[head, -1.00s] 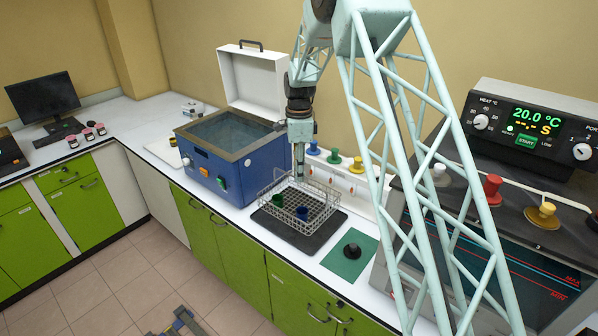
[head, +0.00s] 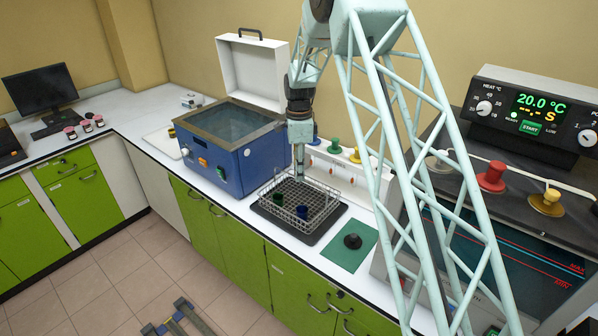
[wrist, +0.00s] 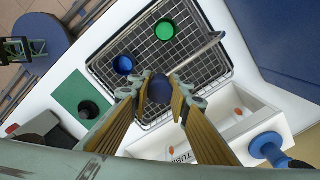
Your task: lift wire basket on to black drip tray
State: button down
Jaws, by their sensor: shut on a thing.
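The wire basket (head: 318,216) is over the black drip tray (head: 315,238), level, on the bench beside the blue bath. It is very close to the tray; I cannot tell if it touches. A green cup (head: 278,199) and a blue cup (head: 302,211) are inside the basket. My gripper (head: 297,178) comes down from above at the basket's back side. In the wrist view, my gripper (wrist: 161,92) is shut at the end of the basket's handle bar (wrist: 200,52); the fingers hide the grip itself. The mesh floor shows in the wrist view (wrist: 190,65).
The blue bath (head: 228,155) with its lid raised stands left of the basket. A green mat (head: 340,262) with a black knob (head: 352,241) lies to the right. A white rack with coloured knobs (head: 335,147) is behind. A heater unit (head: 530,115) stands at far right.

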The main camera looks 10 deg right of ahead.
jog(key=shift+f, duration=0.6)
jog(key=c, duration=2.4)
grip_release()
jog(key=shift+o, duration=0.2)
jog(key=shift+f, duration=0.1)
jog(key=shift+r, duration=6.05)
